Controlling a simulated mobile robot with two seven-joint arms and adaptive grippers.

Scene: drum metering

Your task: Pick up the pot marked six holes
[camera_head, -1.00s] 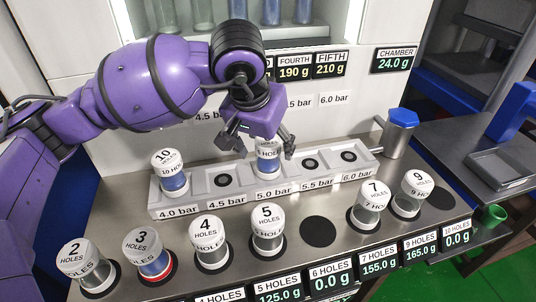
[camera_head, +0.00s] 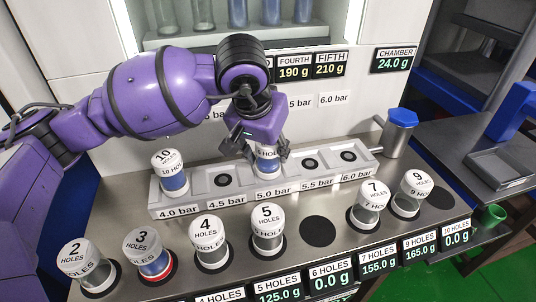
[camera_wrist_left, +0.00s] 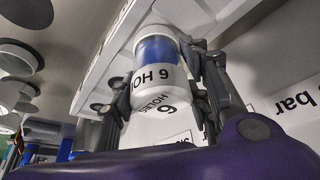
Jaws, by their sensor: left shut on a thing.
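The pot marked six holes (camera_head: 267,166) has a white cap and a clear body with blue contents. It stands upright at the 5.0 bar place of the light grey rack (camera_head: 205,204). My left gripper (camera_head: 267,155) comes down from above and is shut on this pot, one finger on each side. In the left wrist view the pot (camera_wrist_left: 156,55) shows its "6 HOLES" label between the fingers (camera_wrist_left: 160,90). Whether its base is clear of the rack cannot be told. My right gripper is not in view.
The pot marked ten (camera_head: 170,175) stands at 4.0 bar; the 4.5, 5.5 and 6.0 bar places are empty. Several numbered pots line the front row, with an empty dark spot (camera_head: 318,232) above the 6 HOLES display. A blue-topped cylinder (camera_head: 399,132) stands right of the rack.

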